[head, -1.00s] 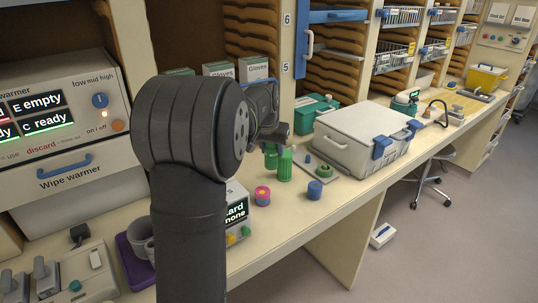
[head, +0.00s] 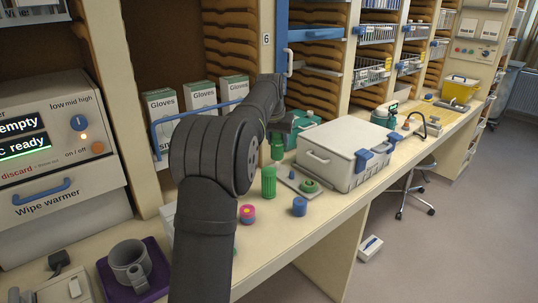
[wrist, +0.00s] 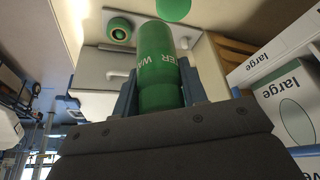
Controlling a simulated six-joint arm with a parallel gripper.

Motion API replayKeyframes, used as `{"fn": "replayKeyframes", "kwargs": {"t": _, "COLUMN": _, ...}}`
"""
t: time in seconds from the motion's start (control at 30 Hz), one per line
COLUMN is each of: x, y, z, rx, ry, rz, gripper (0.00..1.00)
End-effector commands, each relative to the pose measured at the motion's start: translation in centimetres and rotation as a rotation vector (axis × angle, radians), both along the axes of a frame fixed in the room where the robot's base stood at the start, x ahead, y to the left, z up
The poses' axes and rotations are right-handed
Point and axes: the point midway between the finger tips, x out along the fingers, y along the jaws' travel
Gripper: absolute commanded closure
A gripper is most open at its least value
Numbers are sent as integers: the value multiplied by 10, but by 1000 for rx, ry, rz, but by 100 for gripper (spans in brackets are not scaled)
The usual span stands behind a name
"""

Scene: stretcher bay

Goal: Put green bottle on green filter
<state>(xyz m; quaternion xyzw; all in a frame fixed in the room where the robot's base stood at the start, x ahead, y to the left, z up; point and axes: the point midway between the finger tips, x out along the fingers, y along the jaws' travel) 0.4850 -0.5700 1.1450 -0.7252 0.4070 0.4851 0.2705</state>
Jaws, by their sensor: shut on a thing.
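My gripper (wrist: 158,88) is shut on the green bottle (wrist: 158,65), with one finger on each side of it; white lettering shows on its side. In the head view the green bottle (head: 277,150) hangs under my wrist, behind a ribbed green cylinder (head: 268,182); my fingers are hard to make out there. A low round green piece, which looks like the green filter (head: 309,186), sits on a flat grey plate (head: 291,184) to the right of the cylinder. A green ring on a pale plate, likely the same filter (wrist: 119,28), shows in the wrist view, apart from the bottle.
A pink piece (head: 247,214) and a blue piece (head: 299,206) stand near the counter's front edge. A large grey lidded box (head: 345,150) is just right of the plate. A teal case (head: 303,127) and glove boxes (head: 200,95) stand behind.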

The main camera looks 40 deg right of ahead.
Motion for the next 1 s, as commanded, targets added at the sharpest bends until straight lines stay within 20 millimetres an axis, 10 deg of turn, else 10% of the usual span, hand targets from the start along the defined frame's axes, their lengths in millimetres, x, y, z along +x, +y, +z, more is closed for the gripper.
{"fn": "replayKeyframes", "kwargs": {"t": 0.23, "x": 33, "y": 7, "z": -20, "rx": -1, "ry": -1, "rz": 1, "gripper": 88}}
{"fn": "replayKeyframes", "kwargs": {"t": 0.97, "x": 34, "y": 7, "z": -64, "rx": -1, "ry": -1, "rz": -1, "gripper": 88}}
{"fn": "replayKeyframes", "kwargs": {"t": 1.0, "x": 34, "y": 7, "z": -65, "rx": -1, "ry": -1, "rz": -1, "gripper": 59}}
